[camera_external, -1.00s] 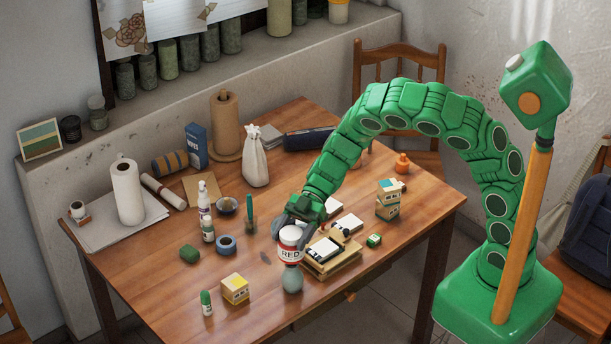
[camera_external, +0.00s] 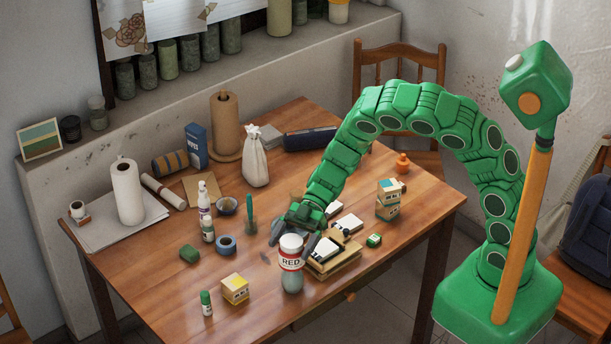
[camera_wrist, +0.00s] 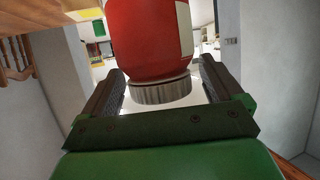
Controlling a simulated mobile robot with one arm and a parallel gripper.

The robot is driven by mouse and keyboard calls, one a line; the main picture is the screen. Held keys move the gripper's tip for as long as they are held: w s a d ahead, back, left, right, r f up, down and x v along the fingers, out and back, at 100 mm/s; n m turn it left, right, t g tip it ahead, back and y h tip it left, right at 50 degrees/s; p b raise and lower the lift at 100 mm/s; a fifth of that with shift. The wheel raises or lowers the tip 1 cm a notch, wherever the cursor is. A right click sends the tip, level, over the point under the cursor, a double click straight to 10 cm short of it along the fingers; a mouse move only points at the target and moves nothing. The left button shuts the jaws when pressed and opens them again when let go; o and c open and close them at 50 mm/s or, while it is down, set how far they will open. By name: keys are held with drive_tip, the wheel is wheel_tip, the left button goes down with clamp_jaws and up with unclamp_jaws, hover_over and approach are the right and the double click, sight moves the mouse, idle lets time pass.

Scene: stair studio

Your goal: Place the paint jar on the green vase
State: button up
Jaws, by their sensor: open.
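The paint jar (camera_external: 291,256), with a white lid and a red-and-white label reading RED, stands upright on the grey-green vase (camera_external: 292,282) near the table's front edge. The jar hides the top of the vase. My gripper (camera_external: 292,238) is open just behind the jar's upper part, with its fingers spread to either side. In the wrist view, the red paint jar (camera_wrist: 148,40) appears upside down, its lid between the fingers of my gripper (camera_wrist: 160,75), with gaps on both sides.
A wooden stand with white cards (camera_external: 333,262) is close on the right of the jar. A yellow box (camera_external: 235,289) and a small green-capped bottle (camera_external: 206,303) stand to the left. A blue tape roll (camera_external: 226,245) lies behind them.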

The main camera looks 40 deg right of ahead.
drive_tip(key=shift+d+r, duration=0.1)
drive_tip(key=shift+r, duration=0.1)
drive_tip(key=v, duration=1.1)
drive_tip(key=shift+d, duration=0.35)
drive_tip(key=shift+w+r, duration=0.1)
drive_tip(key=shift+r, duration=0.05)
